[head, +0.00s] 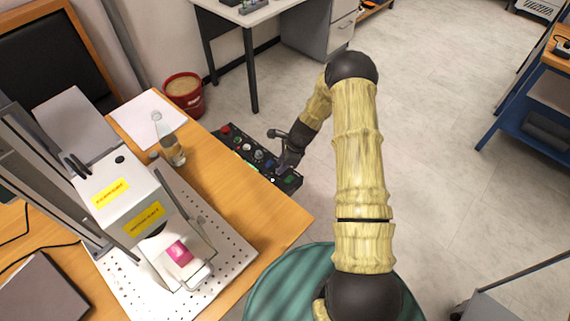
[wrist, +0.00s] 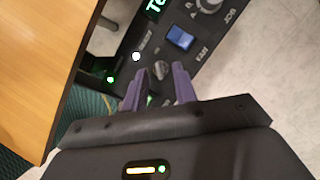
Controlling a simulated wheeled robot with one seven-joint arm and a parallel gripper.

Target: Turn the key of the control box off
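The control box (head: 255,161) is a black panel of buttons and knobs along the right edge of the wooden desk. It also shows in the wrist view (wrist: 120,57). There, a small silver knob (wrist: 160,69), which looks like the key, stands on the panel. My gripper (wrist: 161,74) has its two purple fingers apart, one on each side of this knob, with a gap visible on both sides. Whether the fingers reach down to its height I cannot tell. In the head view my gripper (head: 284,162) is over the near part of the box and the key is not distinguishable.
A blue switch (wrist: 180,38) marked FAN and a round knob (wrist: 208,4) marked JOB sit close to my fingers. Floor right of the box is clear.

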